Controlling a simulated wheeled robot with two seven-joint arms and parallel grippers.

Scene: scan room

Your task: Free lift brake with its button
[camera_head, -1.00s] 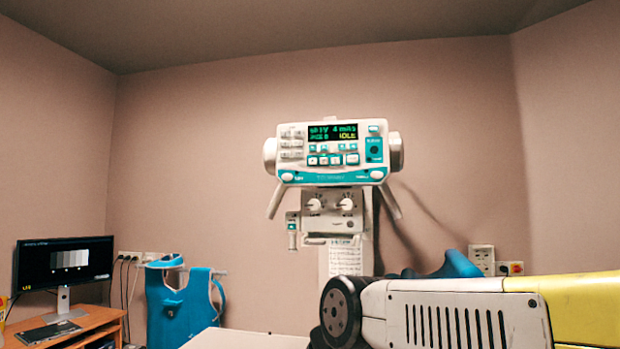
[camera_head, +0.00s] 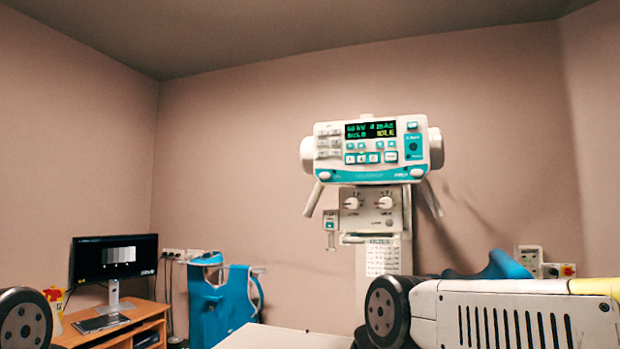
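The x-ray tube head (camera_head: 373,150) hangs at the middle right, with a green and yellow readout and a teal and white panel of buttons. Handles slope down from its two sides. A collimator box (camera_head: 370,212) with two knobs sits under it. I cannot tell from the small labels which button is the lift brake. My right arm crosses the lower right, and part of my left arm shows at the lower left edge. Neither gripper shows.
A pale table top (camera_head: 285,338) is at the bottom middle. A blue apron (camera_head: 222,305) hangs on a stand left of it. A monitor (camera_head: 113,259) stands on a wooden desk (camera_head: 135,324). A wall box with a red button (camera_head: 567,270) is at the right.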

